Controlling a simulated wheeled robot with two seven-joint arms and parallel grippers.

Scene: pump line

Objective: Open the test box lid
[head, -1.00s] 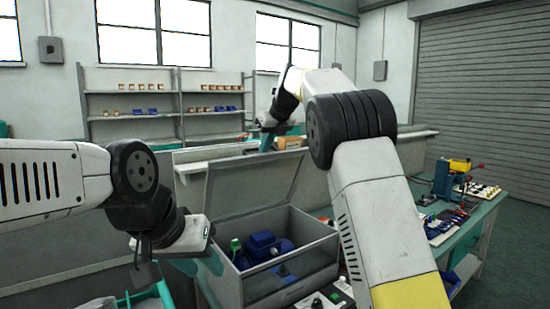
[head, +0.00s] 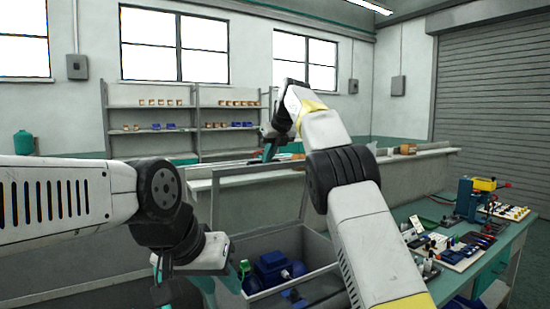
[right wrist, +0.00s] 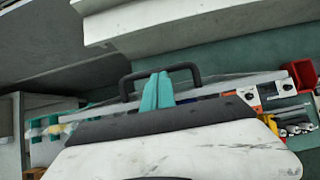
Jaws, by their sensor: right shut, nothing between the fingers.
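The test box, a grey open-topped case (head: 318,248), stands low in the middle of the head view. Its framed lid (head: 250,174) stands raised at the back. A blue pump (head: 272,266) shows inside the box. My right gripper (head: 268,151) is shut and empty near the lid's top edge. In the right wrist view its teal fingers (right wrist: 157,91) overlap a black bar handle (right wrist: 127,87); contact cannot be told. My left gripper (head: 182,284) is low at the left of the box; its fingers are partly hidden and cut by the frame edge.
A green-topped bench (head: 465,268) on the right carries a blue-and-yellow press (head: 472,198) and small parts. A long pale counter (head: 425,154) runs behind the box. Shelves (head: 185,108) stand at the back wall. My right arm hides part of the box's right side.

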